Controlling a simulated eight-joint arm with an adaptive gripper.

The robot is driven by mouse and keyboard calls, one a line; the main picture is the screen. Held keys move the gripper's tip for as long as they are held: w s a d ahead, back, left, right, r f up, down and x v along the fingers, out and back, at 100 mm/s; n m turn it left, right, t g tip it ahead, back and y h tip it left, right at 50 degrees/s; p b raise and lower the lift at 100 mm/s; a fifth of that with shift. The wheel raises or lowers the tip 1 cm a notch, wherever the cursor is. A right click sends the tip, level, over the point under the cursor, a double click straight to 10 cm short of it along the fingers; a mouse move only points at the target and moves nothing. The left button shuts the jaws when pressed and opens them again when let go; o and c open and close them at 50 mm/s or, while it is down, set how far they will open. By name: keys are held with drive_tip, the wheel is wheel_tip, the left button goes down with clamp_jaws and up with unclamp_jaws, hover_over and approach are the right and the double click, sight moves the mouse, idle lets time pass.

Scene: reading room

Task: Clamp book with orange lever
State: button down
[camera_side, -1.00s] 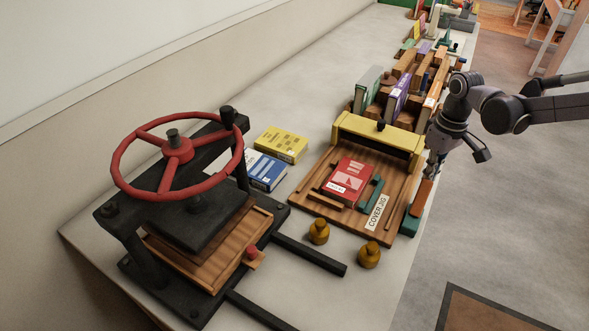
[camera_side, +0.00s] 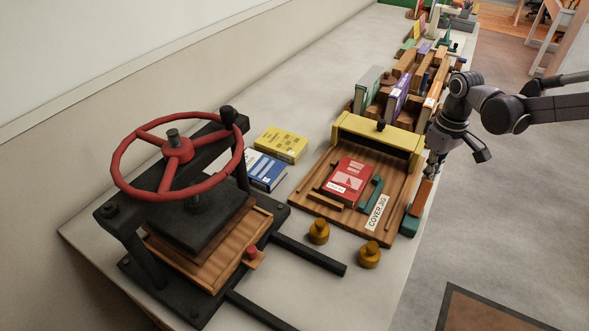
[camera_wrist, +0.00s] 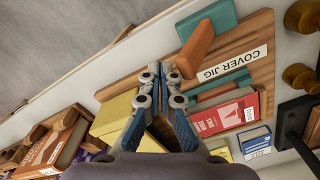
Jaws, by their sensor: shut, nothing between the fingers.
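The red book (camera_side: 347,181) lies flat in the wooden cover jig (camera_side: 330,216), beside a teal bar (camera_side: 371,194). The book also shows in the wrist view (camera_wrist: 226,115), with the teal bar (camera_wrist: 219,87) along its edge. The orange lever (camera_side: 423,197) sits over a teal block (camera_side: 410,225) on the jig's right side; it is plain in the wrist view (camera_wrist: 195,48). My gripper (camera_side: 430,170) is over the lever's far end. In the wrist view its fingertips (camera_wrist: 161,70) are together, empty, close to that end; contact cannot be told.
A press with a red wheel (camera_side: 180,150) stands at the left. Two brass knobs (camera_side: 319,231) stand in front. Upright books (camera_side: 398,97) crowd the far side. The floor side is open.

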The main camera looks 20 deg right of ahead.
drive_tip(key=shift+s+a, duration=0.1)
drive_tip(key=shift+s+a, duration=0.7)
